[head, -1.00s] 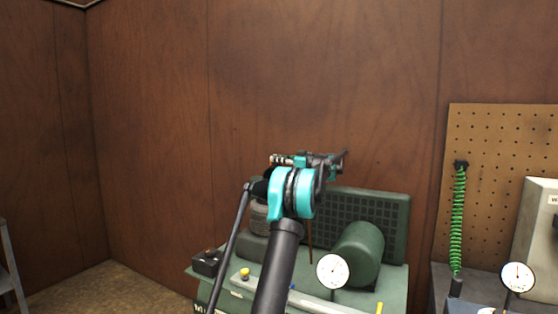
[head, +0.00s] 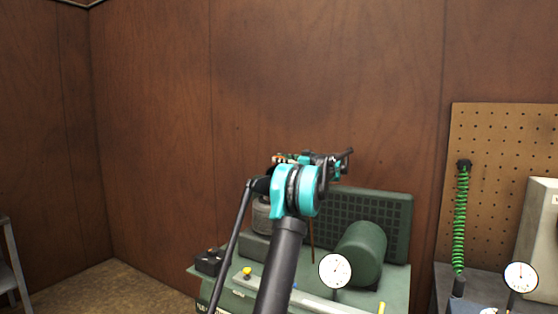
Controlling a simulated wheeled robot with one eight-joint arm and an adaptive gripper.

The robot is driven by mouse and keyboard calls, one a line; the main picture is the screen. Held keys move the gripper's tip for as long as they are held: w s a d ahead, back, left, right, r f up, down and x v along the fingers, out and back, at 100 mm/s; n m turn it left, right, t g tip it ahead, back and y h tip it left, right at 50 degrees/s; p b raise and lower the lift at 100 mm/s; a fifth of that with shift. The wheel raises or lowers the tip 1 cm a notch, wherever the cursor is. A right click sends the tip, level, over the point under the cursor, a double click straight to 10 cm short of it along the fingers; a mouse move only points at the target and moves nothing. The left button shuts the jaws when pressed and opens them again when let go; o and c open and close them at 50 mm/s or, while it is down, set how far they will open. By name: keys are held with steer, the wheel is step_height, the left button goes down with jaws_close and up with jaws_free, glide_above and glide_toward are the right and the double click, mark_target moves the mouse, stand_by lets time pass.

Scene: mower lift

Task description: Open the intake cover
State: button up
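A green machine (head: 385,281) stands against the wood wall. It bears a dark green cylinder (head: 361,254), an upright panel with a dark grille (head: 398,213) and a ribbed grey cylinder (head: 263,220) partly hidden by my arm. I cannot tell which part is the intake cover. My gripper (head: 346,156) is at the end of my arm, in front of the wall and, in the picture, just above the grille panel's top edge. It is small and seen from behind, so its fingers are unclear. I see nothing held in it.
A white dial gauge (head: 335,271) and a yellow knob (head: 247,273) are at the machine's front. At the right are a pegboard (head: 505,135), a green coiled hose (head: 460,220), a second gauge (head: 521,277) and a pale box (head: 540,235).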

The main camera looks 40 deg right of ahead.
steer(key=v, duration=1.1)
